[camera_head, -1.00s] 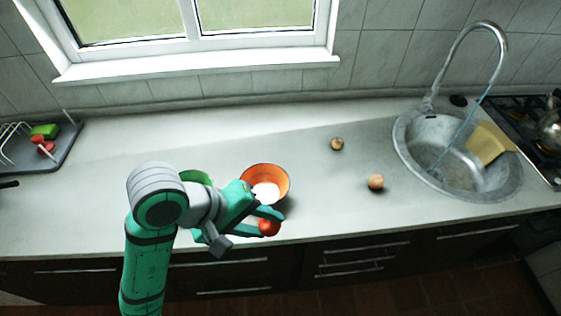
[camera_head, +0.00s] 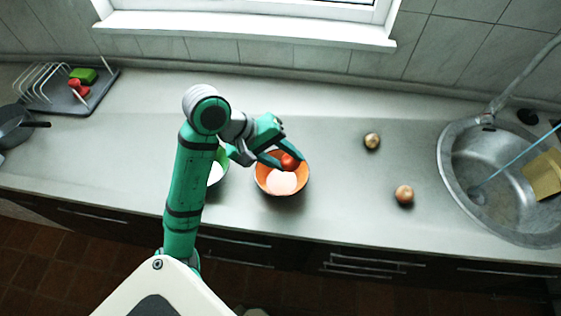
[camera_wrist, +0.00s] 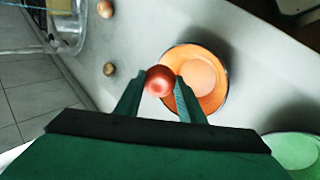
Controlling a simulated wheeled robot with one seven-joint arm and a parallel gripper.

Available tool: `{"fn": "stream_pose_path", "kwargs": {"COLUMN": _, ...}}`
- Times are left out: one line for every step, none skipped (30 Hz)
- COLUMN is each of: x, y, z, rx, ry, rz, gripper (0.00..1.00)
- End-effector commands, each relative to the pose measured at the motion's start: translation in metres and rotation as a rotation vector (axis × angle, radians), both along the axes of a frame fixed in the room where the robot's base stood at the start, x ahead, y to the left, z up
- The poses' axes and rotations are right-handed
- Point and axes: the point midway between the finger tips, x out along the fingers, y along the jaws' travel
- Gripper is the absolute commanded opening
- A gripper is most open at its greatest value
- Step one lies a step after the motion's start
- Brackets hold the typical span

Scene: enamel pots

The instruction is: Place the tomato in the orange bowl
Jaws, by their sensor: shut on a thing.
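The red tomato (camera_head: 289,162) is between the fingertips of my gripper (camera_head: 281,155), which is shut on it. In the wrist view the tomato (camera_wrist: 159,81) sits between the two green fingers. The orange bowl (camera_head: 262,183) stands on the counter, with a pale inside bottom. In the head view the tomato overlaps the bowl's far part. In the wrist view the orange bowl (camera_wrist: 216,104) is just right of the tomato, and one finger overlaps its left rim. I cannot tell the tomato's exact height above the bowl.
A green bowl (camera_head: 221,165) stands left of the orange bowl, partly behind my arm; it also shows in the wrist view (camera_wrist: 294,152). Two onion-like items (camera_head: 372,141) (camera_head: 404,194) lie to the right. A sink (camera_head: 500,180) is far right, a dish rack (camera_head: 68,92) far left.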

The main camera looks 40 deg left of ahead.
Motion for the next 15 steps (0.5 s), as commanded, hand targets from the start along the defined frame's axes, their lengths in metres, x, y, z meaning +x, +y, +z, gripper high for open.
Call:
{"fn": "stream_pose_path", "kwargs": {"x": 0.002, "y": 0.006, "z": -0.010, "rx": -0.005, "ry": 0.005, "rz": 0.002, "gripper": 0.13}}
{"fn": "stream_pose_path", "kwargs": {"x": 0.005, "y": 0.010, "z": -0.015, "rx": -0.004, "ry": 0.004, "rz": 0.004, "gripper": 0.13}}
{"fn": "stream_pose_path", "kwargs": {"x": 0.007, "y": 0.014, "z": -0.022, "rx": -0.003, "ry": 0.005, "rz": 0.002, "gripper": 0.13}}
{"fn": "stream_pose_path", "kwargs": {"x": 0.009, "y": 0.018, "z": -0.026, "rx": -0.004, "ry": 0.004, "rz": 0.004, "gripper": 0.13}}
{"fn": "stream_pose_path", "kwargs": {"x": 0.011, "y": 0.021, "z": -0.030, "rx": -0.003, "ry": 0.004, "rz": 0.004, "gripper": 0.13}}
{"fn": "stream_pose_path", "kwargs": {"x": 0.012, "y": 0.025, "z": -0.034, "rx": -0.002, "ry": 0.004, "rz": 0.007, "gripper": 0.13}}
{"fn": "stream_pose_path", "kwargs": {"x": 0.013, "y": 0.027, "z": -0.037, "rx": -0.001, "ry": 0.004, "rz": 0.008, "gripper": 0.13}}
{"fn": "stream_pose_path", "kwargs": {"x": 0.014, "y": 0.029, "z": -0.039, "rx": -0.002, "ry": 0.003, "rz": 0.008, "gripper": 0.13}}
{"fn": "stream_pose_path", "kwargs": {"x": 0.015, "y": 0.031, "z": -0.042, "rx": -0.001, "ry": 0.002, "rz": 0.008, "gripper": 0.13}}
{"fn": "stream_pose_path", "kwargs": {"x": 0.016, "y": 0.033, "z": -0.043, "rx": -0.001, "ry": 0.002, "rz": 0.010, "gripper": 0.13}}
{"fn": "stream_pose_path", "kwargs": {"x": 0.016, "y": 0.034, "z": -0.044, "rx": -0.001, "ry": 0.002, "rz": 0.010, "gripper": 0.13}}
{"fn": "stream_pose_path", "kwargs": {"x": 0.017, "y": 0.035, "z": -0.046, "rx": -0.001, "ry": 0.002, "rz": 0.010, "gripper": 0.13}}
{"fn": "stream_pose_path", "kwargs": {"x": 0.017, "y": 0.036, "z": -0.048, "rx": -0.001, "ry": 0.003, "rz": 0.009, "gripper": 0.13}}
{"fn": "stream_pose_path", "kwargs": {"x": 0.018, "y": 0.038, "z": -0.050, "rx": -0.001, "ry": 0.003, "rz": 0.009, "gripper": 0.13}}
{"fn": "stream_pose_path", "kwargs": {"x": 0.020, "y": 0.041, "z": -0.055, "rx": -0.001, "ry": 0.003, "rz": 0.010, "gripper": 0.13}}
